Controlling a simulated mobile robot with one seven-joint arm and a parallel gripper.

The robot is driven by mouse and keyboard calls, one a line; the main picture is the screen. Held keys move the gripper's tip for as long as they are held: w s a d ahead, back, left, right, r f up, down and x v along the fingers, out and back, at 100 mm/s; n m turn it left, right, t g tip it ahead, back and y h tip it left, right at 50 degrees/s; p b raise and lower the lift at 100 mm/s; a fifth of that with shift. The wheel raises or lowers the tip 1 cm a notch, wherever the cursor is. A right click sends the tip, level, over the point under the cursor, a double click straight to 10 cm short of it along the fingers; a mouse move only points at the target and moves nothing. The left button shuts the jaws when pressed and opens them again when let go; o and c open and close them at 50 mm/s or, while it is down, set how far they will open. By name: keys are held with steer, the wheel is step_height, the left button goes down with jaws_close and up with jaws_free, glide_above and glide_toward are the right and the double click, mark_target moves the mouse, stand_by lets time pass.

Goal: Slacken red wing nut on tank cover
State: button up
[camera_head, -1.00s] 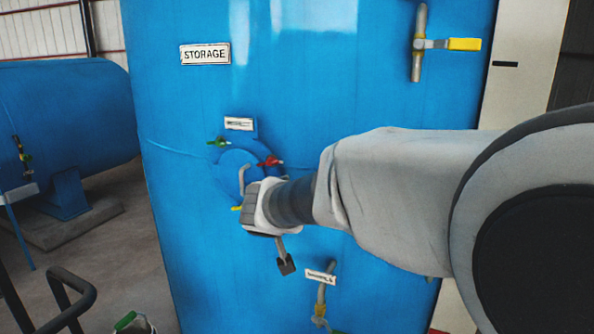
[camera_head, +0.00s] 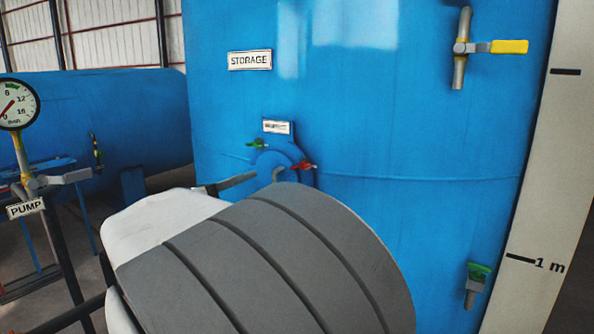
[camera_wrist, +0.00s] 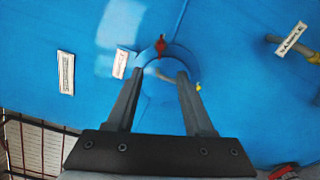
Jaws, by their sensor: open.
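The red wing nut (camera_head: 303,165) sits on the right side of the round blue tank cover (camera_head: 270,158), low on the large blue storage tank. A green wing nut (camera_head: 258,143) is at the cover's upper left. In the wrist view the red wing nut (camera_wrist: 160,45) shows beyond my fingertips, apart from them, and a small yellow part (camera_wrist: 198,87) shows right of the cover. My gripper (camera_wrist: 167,76) is open and empty, its fingers pointing toward the cover. In the head view my wrist hides the cover's lower part and most of my gripper.
A pressure gauge on a pipe with a PUMP label (camera_head: 25,209) stands at the left. A yellow-handled valve (camera_head: 508,47) is at upper right and a green-handled one (camera_head: 478,270) at lower right. A blue horizontal tank (camera_head: 95,125) lies behind.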

mark_target(304, 166)
steer(key=p+x, duration=0.4)
steer(key=x, duration=1.3)
steer(key=shift+d, duration=0.15)
jaws_close()
